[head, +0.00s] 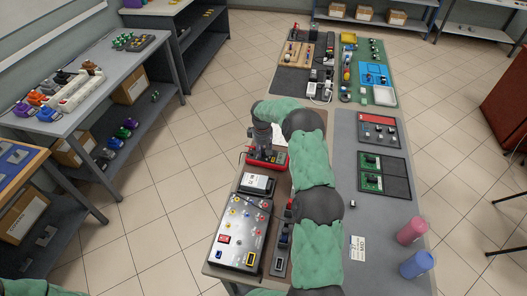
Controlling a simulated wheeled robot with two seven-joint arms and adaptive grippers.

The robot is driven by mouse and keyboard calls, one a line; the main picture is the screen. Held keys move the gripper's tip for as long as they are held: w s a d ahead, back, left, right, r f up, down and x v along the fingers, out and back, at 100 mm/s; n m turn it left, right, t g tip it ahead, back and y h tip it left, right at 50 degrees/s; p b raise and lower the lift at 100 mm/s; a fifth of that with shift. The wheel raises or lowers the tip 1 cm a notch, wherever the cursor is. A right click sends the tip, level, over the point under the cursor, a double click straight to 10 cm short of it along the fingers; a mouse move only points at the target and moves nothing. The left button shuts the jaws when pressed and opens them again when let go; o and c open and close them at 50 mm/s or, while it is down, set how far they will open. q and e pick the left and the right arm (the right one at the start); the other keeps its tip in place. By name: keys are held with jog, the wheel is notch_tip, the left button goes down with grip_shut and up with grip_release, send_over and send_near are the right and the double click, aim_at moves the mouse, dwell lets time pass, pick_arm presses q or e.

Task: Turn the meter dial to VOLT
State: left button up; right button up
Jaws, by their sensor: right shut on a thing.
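The red meter (280,160) lies on the near workbench, behind the silver panel. My right arm reaches over the bench and bends down, so that my right gripper (262,151) points down onto the meter. The gripper is shut on the meter dial, which its fingers hide. I cannot read the dial's setting or the VOLT mark at this size. My left gripper is out of view; only a green piece of my left arm shows at the bottom left.
A silver panel (222,234) with knobs and a red switch stands in front of the meter. My right arm covers the bench's middle. Red (412,230) and blue (417,265) cylinders stand at the right. Grey mat (378,214) is mostly bare there.

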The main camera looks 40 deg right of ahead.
aim_at(262, 152)
dwell(0.3)
jog(key=o, duration=1.2)
jog(key=shift+c, duration=0.2)
notch_tip(262, 152, up, 12)
jog(key=shift+a, duration=0.3)
